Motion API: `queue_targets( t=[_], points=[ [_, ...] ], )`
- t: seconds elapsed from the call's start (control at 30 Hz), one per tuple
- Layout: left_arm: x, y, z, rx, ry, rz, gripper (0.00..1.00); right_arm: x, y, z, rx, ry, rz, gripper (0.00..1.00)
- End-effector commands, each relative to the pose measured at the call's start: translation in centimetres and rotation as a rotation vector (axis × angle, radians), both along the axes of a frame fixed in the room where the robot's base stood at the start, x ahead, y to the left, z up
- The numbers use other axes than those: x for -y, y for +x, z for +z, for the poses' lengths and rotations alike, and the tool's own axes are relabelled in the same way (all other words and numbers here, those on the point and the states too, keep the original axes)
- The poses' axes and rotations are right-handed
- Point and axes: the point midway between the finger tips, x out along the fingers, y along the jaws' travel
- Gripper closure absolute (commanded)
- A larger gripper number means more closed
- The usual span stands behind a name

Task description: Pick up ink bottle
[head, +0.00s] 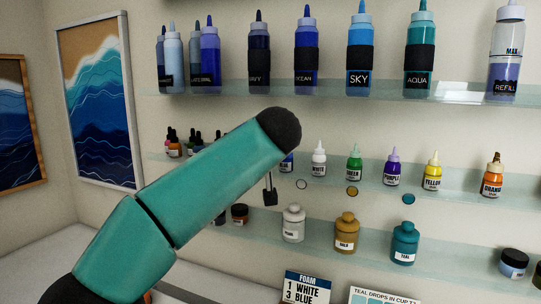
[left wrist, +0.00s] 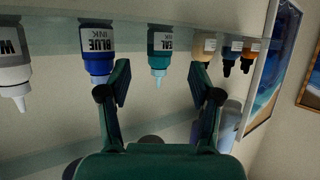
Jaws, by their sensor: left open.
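A row of small ink bottles stands on the middle shelf in the head view: blue (head: 286,163), white (head: 318,160), green (head: 354,166), purple (head: 392,169), yellow (head: 432,173) and orange (head: 493,178). My left arm hides the shelf left of the blue one. My left gripper shows only as a dark finger (head: 269,190) below the blue bottle. In the left wrist view, upside down, the left gripper (left wrist: 160,79) is open and empty. The teal ink bottle (left wrist: 161,52) appears between its fingers, the blue bottle (left wrist: 97,48) beside one finger, and the white one (left wrist: 12,65) farther left.
The upper shelf (head: 300,88) holds large blue and teal bottles. The lower shelf (head: 375,240) holds silver, gold and teal jars. Small dropper bottles (head: 174,145) stand left of my arm. Cards (head: 306,288) stand below. Wave paintings (head: 98,100) hang at left.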

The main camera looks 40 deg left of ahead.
Motion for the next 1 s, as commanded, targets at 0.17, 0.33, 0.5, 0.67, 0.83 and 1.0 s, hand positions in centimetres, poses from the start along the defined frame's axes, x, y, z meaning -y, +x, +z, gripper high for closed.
queue_targets(
  t=[0.17,0.33,0.5,0.67,0.83,1.0],
  points=[
    [-0.8,0.9,-0.5,-0.002,0.001,-0.002,0.36,0.0,0.0,0.4,0.0,0.0,0.0,0.6],
    [-1.7,2.4,-1.1,-0.004,-0.001,-0.01,0.36,0.0,0.0,1.1,-0.001,0.0,0.0,0.6],
    [-3.4,4.3,-2.1,-0.004,0.0,-0.013,0.36,0.0,0.0,2.1,0.0,0.0,0.0,0.6],
    [-4.3,5.2,-2.8,-0.003,-0.001,-0.017,0.36,0.0,0.0,2.4,0.0,0.0,0.0,0.6],
    [-4.3,5.3,-2.9,-0.001,0.0,-0.02,0.36,0.0,0.0,2.3,0.0,0.0,0.0,0.6],
    [-4.2,5.4,-2.9,-0.002,-0.001,-0.02,0.51,0.0,0.0,2.3,0.0,0.0,0.0,0.6]
  ],
)
